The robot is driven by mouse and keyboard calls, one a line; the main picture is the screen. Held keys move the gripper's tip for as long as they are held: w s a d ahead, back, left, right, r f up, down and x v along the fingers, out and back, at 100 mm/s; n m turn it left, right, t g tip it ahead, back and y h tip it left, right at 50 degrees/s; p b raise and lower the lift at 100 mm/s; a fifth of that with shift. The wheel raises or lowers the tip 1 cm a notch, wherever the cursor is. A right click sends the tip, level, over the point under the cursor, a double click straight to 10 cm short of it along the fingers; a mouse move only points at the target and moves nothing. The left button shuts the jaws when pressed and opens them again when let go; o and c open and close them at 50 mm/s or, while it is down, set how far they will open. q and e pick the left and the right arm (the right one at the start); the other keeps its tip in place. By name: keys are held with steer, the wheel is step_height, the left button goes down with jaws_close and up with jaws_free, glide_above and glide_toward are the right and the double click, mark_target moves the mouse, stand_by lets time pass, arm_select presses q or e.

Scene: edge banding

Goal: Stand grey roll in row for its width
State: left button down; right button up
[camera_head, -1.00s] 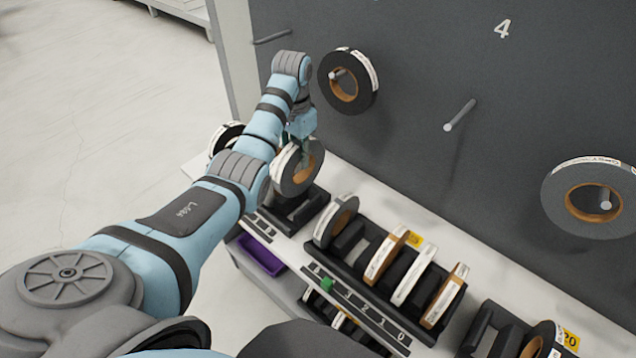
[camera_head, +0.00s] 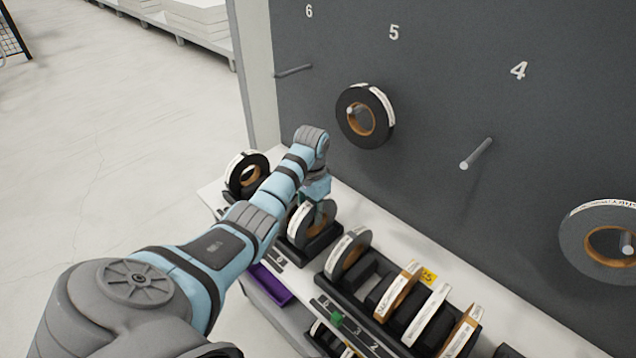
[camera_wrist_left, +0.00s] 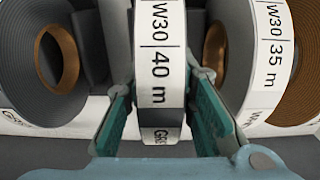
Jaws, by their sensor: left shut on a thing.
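My left gripper (camera_head: 318,203) is shut on a grey roll (camera_head: 301,226) with an orange-brown core. The roll stands on edge, low at a black slotted rack (camera_head: 325,243) on the white shelf. I cannot tell whether it rests fully in a slot. In the left wrist view, the gripper's teal fingers (camera_wrist_left: 161,112) lie on either side of the roll (camera_wrist_left: 160,60); its label reads "W30 40 m". Another grey roll (camera_wrist_left: 35,55) shows at the left there, and a roll labelled "W30 35 m" (camera_wrist_left: 272,50) at the right. My right gripper is out of view.
A dark roll (camera_head: 235,176) stands further left. To the right, a grey roll (camera_head: 357,240) and several brown and white rolls (camera_head: 428,318) stand in a longer rack. The wall has a roll on a peg (camera_head: 378,122) and a bare peg (camera_head: 477,153). A purple bin (camera_head: 270,284) is below.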

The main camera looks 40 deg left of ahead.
arm_select(q)
steer(key=shift+f, duration=0.4)
steer(key=shift+f, duration=0.1)
steer(key=shift+f, duration=0.1)
steer(key=c, duration=1.3)
jaws_free()
steer(key=shift+f, duration=0.1)
steer(key=shift+c, duration=0.2)
